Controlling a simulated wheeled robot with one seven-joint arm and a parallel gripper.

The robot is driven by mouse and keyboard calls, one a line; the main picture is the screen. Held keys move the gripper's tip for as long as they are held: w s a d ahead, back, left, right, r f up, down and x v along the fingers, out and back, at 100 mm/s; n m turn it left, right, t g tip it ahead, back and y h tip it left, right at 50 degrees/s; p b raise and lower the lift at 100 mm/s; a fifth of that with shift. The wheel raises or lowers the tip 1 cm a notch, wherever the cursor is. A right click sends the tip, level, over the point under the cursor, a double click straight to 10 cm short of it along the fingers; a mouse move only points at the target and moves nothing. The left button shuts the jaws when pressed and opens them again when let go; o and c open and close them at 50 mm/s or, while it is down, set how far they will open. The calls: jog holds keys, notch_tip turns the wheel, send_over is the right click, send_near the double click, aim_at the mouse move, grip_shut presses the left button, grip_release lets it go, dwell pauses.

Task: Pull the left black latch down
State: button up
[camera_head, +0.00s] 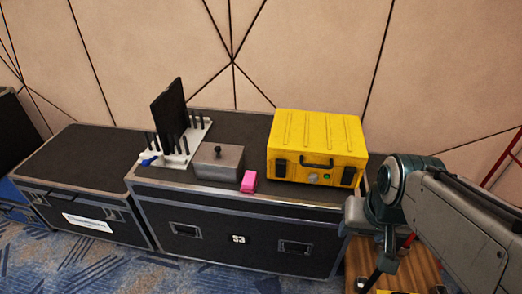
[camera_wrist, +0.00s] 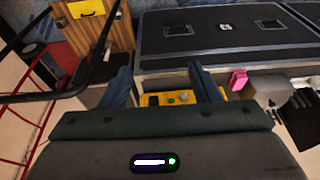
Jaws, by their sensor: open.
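A yellow hard case (camera_head: 315,135) stands on the black flight case, front facing me. Its left black latch (camera_head: 280,167) is at the front left and its right black latch (camera_head: 348,176) at the front right, with a black handle (camera_head: 317,163) between them. In the wrist view, which looks upside down, part of the yellow case (camera_wrist: 195,98) shows between the fingers, with the right latch (camera_wrist: 150,100) in sight. The left latch appears hidden behind a finger there. My gripper (camera_wrist: 160,69) is open and empty. In the head view my arm is right of the case.
A pink object (camera_head: 249,181), a grey box with a knob (camera_head: 218,161) and a white rack (camera_head: 185,145) with black upright pieces stand left of the yellow case. The flight case (camera_head: 205,232) has a front edge below them. A wooden cabinet (camera_wrist: 98,35) and red rails are near my arm.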

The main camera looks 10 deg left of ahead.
jog(key=w+a+f+m+t+y+b, duration=0.1)
jog(key=w+a+f+t+y+b, duration=0.15)
jog(key=w+a+f, duration=0.8)
jog(key=n+t+h+b, duration=0.1)
jog(key=t+h+b, duration=0.25)
jog(key=t, duration=0.95)
send_near(280, 164)
jog(key=shift+g, duration=0.25)
jog(key=w, duration=0.9)
jog(key=shift+w+d+r, duration=0.1)
jog(key=shift+d+r, duration=0.1)
jog(key=shift+d, duration=0.1)
grip_shut()
jog(key=shift+a+f+b, duration=0.1)
jog(key=shift+f+b, duration=0.05)
jog(key=shift+b, duration=0.15)
